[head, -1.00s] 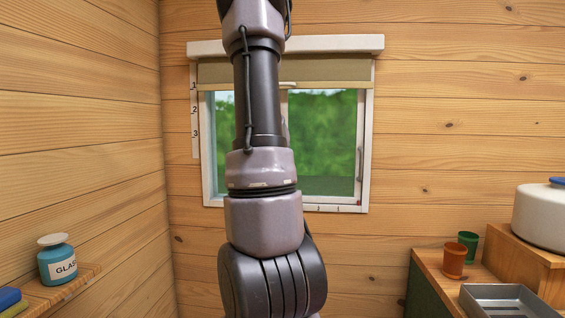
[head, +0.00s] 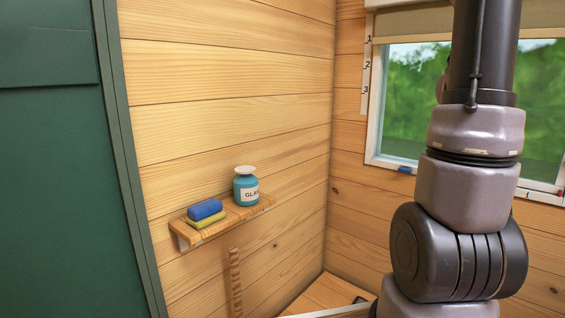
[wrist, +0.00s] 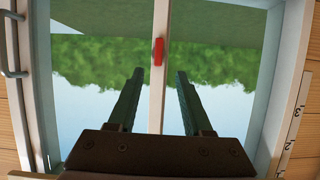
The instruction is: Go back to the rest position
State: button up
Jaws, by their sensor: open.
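My gripper (wrist: 159,88) shows in the wrist view with its two dark fingers spread apart and nothing between them. It is in front of the window (wrist: 90,75), which appears upside down there. A red catch (wrist: 158,51) on the window's middle bar lies just beyond the fingertips. In the head view my arm stands upright in front of the window (head: 415,90), and my gripper is out of the picture.
A wooden shelf (head: 185,232) on the left wall holds a blue jar (head: 246,188), a blue sponge (head: 205,209) and a yellow one (head: 207,222). A green door or panel (head: 50,190) stands at far left. A small blue thing (head: 404,170) is at the window sill.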

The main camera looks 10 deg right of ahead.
jog(key=a+r+n+t+y, duration=0.25)
jog(key=a+y, duration=0.55)
jog(key=a, duration=1.6)
jog(key=s+a+n+g+y, duration=0.3)
jog(key=s+a, duration=1.2)
jog(key=a, duration=0.5)
jog(key=shift+s+r+n+g+y, duration=0.2)
jog(key=shift+n+g+y, duration=0.15)
jog(key=shift+y, duration=0.35)
